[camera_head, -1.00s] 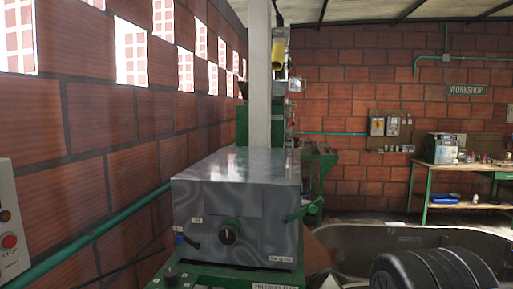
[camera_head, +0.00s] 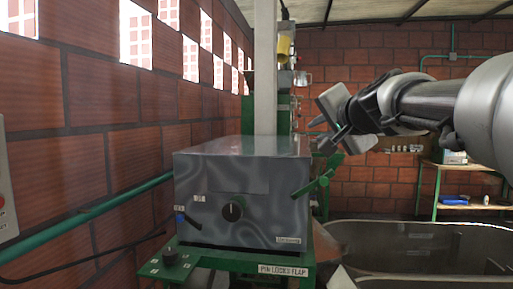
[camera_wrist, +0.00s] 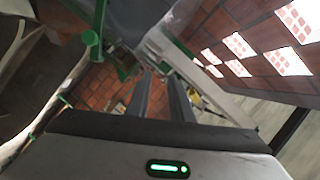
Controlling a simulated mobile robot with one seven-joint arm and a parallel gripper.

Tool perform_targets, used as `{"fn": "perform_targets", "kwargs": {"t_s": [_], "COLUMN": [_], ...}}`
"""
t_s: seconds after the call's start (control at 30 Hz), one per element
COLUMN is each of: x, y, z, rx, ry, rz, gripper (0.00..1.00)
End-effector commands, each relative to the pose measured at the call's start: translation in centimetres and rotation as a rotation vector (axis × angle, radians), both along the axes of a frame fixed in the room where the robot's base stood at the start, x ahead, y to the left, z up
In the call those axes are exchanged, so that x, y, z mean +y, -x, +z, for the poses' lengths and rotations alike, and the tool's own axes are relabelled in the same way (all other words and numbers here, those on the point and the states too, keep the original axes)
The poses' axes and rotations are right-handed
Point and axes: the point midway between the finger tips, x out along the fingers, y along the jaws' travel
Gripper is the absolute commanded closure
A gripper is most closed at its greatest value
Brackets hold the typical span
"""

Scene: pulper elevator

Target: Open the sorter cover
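The sorter is a grey metal box with a flat closed cover (camera_head: 243,146) on top, in the middle of the head view. A dark knob (camera_head: 233,211) sits on its front face. A green handle (camera_head: 318,184) sticks out at its right side. My gripper (camera_head: 321,136) is in the air to the right of the cover, just above the handle and apart from it. Its two fingers are spread with nothing between them. The wrist view shows both fingers (camera_wrist: 162,98) with a gap, and a green bar with a round end (camera_wrist: 92,38) at upper left.
A green base (camera_head: 225,261) labelled "PIN LOCKS FLAP" carries the box. A pale post (camera_head: 265,70) rises behind it. A brick wall (camera_head: 75,125) with a green pipe (camera_head: 95,214) runs along the left. A wide basin (camera_head: 430,240) lies at the right.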

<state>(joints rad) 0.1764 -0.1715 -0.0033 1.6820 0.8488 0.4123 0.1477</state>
Motion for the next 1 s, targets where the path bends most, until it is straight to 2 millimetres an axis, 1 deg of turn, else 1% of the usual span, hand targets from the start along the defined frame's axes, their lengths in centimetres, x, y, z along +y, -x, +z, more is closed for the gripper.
{"fn": "perform_targets", "kwargs": {"t_s": [0.17,0.5,0.7,0.83,1.0], "x": [0.4,1.5,2.0,2.2,2.3], "y": [-2.7,-10.0,-13.6,-15.2,-16.1], "z": [-0.6,-2.1,-3.0,-3.3,-3.5], "rx": [0.005,0.005,0.005,0.005,0.003], "ry": [-0.001,0.003,0.003,0.003,0.004], "rz": [0.002,0.004,0.004,0.005,0.003], "gripper": [0.8,0.8,0.8,0.8,0.8]}}
